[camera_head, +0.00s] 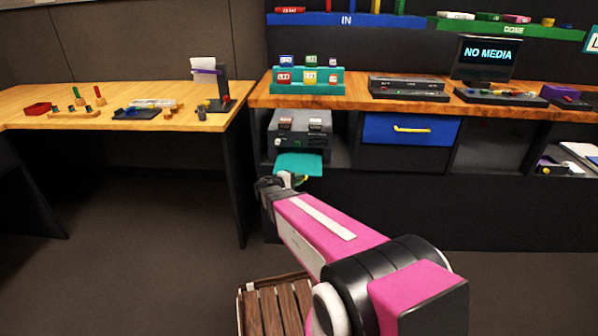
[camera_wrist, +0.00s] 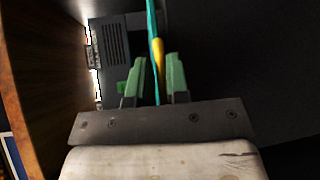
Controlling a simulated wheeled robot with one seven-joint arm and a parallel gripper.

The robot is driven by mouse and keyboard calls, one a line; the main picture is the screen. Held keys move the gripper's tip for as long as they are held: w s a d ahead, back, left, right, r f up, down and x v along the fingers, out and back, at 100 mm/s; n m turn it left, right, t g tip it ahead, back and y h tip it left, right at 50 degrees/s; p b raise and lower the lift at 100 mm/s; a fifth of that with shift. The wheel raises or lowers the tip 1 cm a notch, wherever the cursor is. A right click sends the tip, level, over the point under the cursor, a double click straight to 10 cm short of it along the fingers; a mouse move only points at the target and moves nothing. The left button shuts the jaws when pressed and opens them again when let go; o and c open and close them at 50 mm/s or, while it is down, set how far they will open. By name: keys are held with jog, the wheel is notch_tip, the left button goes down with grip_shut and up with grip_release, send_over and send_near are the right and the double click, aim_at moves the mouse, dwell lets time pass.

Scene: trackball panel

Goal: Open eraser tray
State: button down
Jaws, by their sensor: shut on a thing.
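A teal tray (camera_head: 299,163), which I take for the eraser tray, sticks out toward me from the lower front of a grey box-shaped device (camera_head: 314,141) under the wooden counter. My gripper (camera_head: 288,181) is at the tray's front. In the wrist view the tray (camera_wrist: 152,25) shows edge-on as a thin teal strip with a yellow part (camera_wrist: 158,55) on one side. My gripper's green fingers (camera_wrist: 154,85) are closed on either side of its front edge. The device (camera_wrist: 112,45) shows beyond, at the upper left. The exact contact is partly hidden by the fingers.
The counter (camera_head: 350,100) overhangs the device; it fills the left of the wrist view. A shut blue drawer (camera_head: 410,128) with a yellow handle is to the right. A light wooden table (camera_head: 110,118) stands left. A slatted brown crate (camera_head: 275,308) sits low in front.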

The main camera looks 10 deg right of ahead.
jog(key=shift+s+a+f, duration=0.15)
jog(key=shift+s+a, duration=0.15)
jog(key=shift+s, duration=0.45)
jog(key=shift+s+a+f, duration=0.15)
jog(key=shift+s+a, duration=0.1)
jog(key=shift+s, duration=0.5)
jog(key=c, duration=1.2)
grip_release()
jog(key=shift+r, duration=0.1)
jog(key=v, duration=1.1)
jog(key=shift+d, duration=0.2)
